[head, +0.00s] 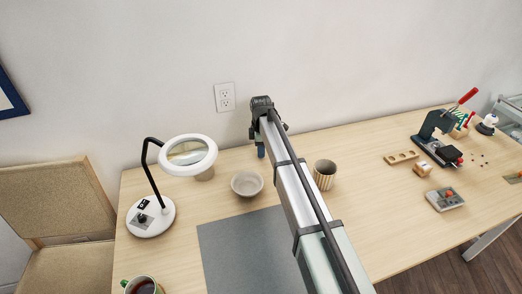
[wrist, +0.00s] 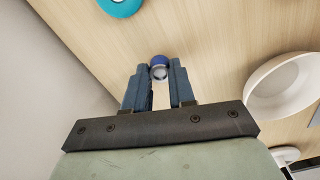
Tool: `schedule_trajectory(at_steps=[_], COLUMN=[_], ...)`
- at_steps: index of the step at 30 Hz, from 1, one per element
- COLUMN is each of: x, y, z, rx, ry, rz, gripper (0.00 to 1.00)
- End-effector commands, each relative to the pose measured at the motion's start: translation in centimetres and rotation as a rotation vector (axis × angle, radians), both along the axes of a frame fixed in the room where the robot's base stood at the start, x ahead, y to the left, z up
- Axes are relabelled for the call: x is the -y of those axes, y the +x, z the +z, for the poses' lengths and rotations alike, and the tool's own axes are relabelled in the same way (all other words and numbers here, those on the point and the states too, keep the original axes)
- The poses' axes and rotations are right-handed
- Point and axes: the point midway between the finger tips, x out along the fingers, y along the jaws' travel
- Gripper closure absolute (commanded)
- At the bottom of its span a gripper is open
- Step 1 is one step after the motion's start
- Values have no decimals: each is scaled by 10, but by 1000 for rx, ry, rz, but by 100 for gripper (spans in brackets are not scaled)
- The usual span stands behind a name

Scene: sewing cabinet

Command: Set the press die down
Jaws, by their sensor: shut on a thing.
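In the wrist view my gripper (wrist: 160,77) is shut on the press die (wrist: 159,62), a small round piece with a blue body and a pale metal end. It sits between the tips of the two blue fingers. In the head view my gripper (head: 261,152) is over the back of the wooden table, near the wall and right of the beige bowl (head: 247,184). The die cannot be made out there. I cannot tell whether the die touches the table.
A striped cup (head: 324,174) stands right of my arm. A magnifier lamp (head: 151,216) and a grey mat (head: 232,250) are to the left. A press (head: 436,137) stands far right. A teal round thing (wrist: 120,5) lies near the die in the wrist view.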

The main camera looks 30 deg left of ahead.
Motion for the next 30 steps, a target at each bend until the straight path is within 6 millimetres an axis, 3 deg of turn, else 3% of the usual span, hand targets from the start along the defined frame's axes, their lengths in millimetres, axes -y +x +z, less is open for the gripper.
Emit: schedule_trajectory(at_steps=[13, 14, 21, 30], x=[0, 0, 0, 0], y=[0, 0, 0, 0], z=[-7, -7, -6, -4], rx=[1, 1, 1, 1], ry=[1, 1, 1, 1], rz=[0, 0, 0, 0], gripper=[100, 74, 51, 50])
